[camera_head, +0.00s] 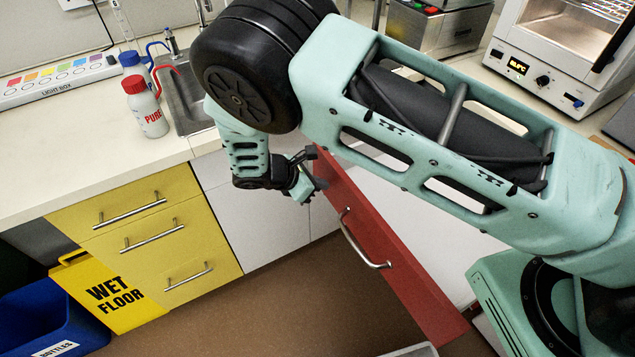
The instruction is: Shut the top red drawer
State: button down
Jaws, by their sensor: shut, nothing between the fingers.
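The top red drawer (392,250) stands pulled out from the cabinet at the right of the counter corner. Its red front faces down and left, with a metal bar handle (358,240) on it. My gripper (312,189) is shut and empty, at the upper left end of the red front. I cannot tell whether its fingertips touch the front. My arm crosses above the drawer and hides part of it and the counter behind.
Yellow drawers (150,238) at the left are shut, with a wet floor sign (108,291) and a blue bin (45,318) before them. Wash bottles (146,108) stand by the sink (190,97). An oven (552,55) sits at upper right. The brown floor (285,300) is mostly clear.

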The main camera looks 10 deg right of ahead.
jog(key=w+d+b, duration=0.1)
jog(key=w+d, duration=0.3)
jog(key=d, duration=1.1)
jog(key=w+d+b, duration=0.1)
jog(key=w+d, duration=0.3)
jog(key=d, duration=1.1)
jog(key=w+d+b, duration=0.1)
jog(key=w+d, duration=0.3)
jog(key=d, duration=1.2)
jog(key=shift+w, duration=0.2)
jog(key=shift+d+r, duration=0.1)
jog(key=shift+d, duration=0.2)
jog(key=shift+d+r, duration=0.1)
jog(key=shift+d, duration=0.05)
jog(key=shift+a, duration=0.35)
jog(key=a, duration=0.3)
jog(key=s+a, duration=0.1)
jog(key=a, duration=0.1)
jog(key=shift+r, duration=0.35)
jog(key=b+v, duration=0.1)
jog(key=v, duration=0.7)
jog(key=shift+s+a, duration=0.2)
jog(key=shift+a, duration=0.1)
